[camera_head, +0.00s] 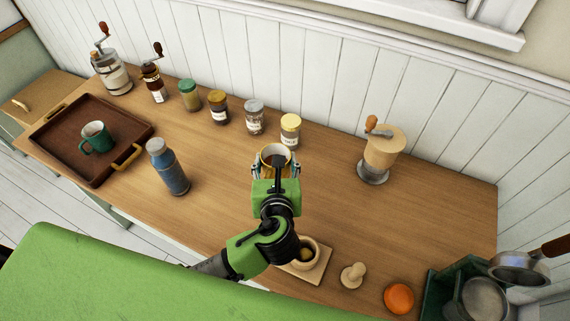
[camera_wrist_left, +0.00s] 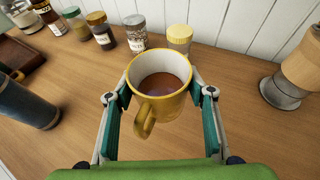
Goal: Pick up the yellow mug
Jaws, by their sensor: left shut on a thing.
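The yellow mug (camera_wrist_left: 160,105) has a pale inside with brown liquid in it and a handle facing my wrist camera. My left gripper (camera_wrist_left: 160,97) is shut on it, one finger on each side of its body. In the head view the mug (camera_head: 275,153) shows only its upper part beyond my left gripper (camera_head: 275,170), which hides the rest. The mug looks upright. I cannot tell whether it touches the counter. My right gripper is not in view.
A yellow-lidded jar (camera_head: 290,131) stands just behind the mug. A blue bottle (camera_head: 167,168) and a tray (camera_head: 62,145) with a green mug (camera_head: 96,137) are left. A grinder (camera_head: 380,155) stands right. A mortar (camera_head: 305,253) is in front.

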